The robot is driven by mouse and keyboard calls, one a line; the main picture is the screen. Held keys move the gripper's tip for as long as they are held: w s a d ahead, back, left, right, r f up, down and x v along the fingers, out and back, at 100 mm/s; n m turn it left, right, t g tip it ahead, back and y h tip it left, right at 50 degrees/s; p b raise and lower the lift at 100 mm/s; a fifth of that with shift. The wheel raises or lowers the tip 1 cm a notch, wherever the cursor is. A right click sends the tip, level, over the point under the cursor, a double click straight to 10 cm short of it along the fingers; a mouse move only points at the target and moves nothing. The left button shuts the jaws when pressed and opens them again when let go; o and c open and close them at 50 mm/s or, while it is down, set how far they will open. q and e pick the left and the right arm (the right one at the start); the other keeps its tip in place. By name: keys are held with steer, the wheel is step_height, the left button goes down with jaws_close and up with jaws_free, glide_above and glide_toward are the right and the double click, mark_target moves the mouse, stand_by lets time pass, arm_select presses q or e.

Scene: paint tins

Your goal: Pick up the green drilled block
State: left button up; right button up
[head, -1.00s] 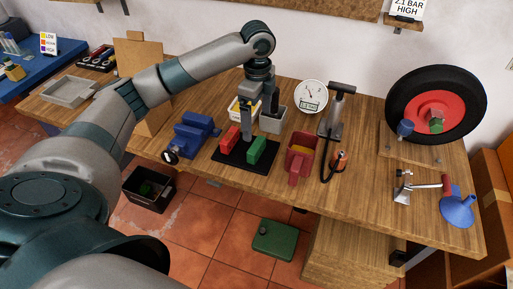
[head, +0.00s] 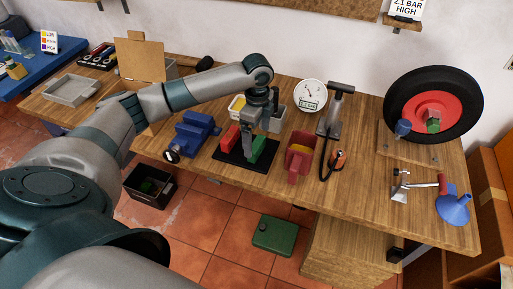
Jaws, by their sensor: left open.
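The green drilled block (head: 260,145) stands on a black base plate (head: 231,155) on the wooden workbench, to the right of a red block (head: 230,137). My left gripper (head: 249,154) points down at the green block, its fingers covering the block's left part. The left gripper is open. I cannot tell whether a finger touches the block, and any drilled holes are too small to make out. My right gripper is not in view.
A blue vise (head: 193,133) stands left of the plate and a red bin (head: 299,156) right of it. A grey bin (head: 273,119) and a hand pump (head: 335,112) are behind. A wheel (head: 434,104) stands at the right. The bench front right of the red bin has bare room.

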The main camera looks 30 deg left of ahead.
mark_target(257, 143)
arm_select(q)
step_height(257, 143, down, 4)
steer(key=shift+a+r+p, duration=0.1)
steer(key=shift+a+p, duration=0.05)
steer(key=shift+p, duration=0.7)
steer(key=shift+f, duration=0.45)
steer(key=c, duration=1.4)
steer(key=shift+o, duration=0.2)
steer(key=shift+w+r, duration=0.1)
steer(key=shift+r, duration=0.1)
steer(key=shift+r+b, duration=0.4)
steer(key=shift+r, duration=0.15)
step_height(257, 143, up, 3)
steer(key=shift+f+b, duration=0.2)
steer(key=shift+b, duration=0.35)
steer(key=s+d+r+b, duration=0.2)
steer(key=s+d+r, duration=0.5)
steer(key=s+d, duration=0.1)
steer(key=shift+d, duration=0.25)
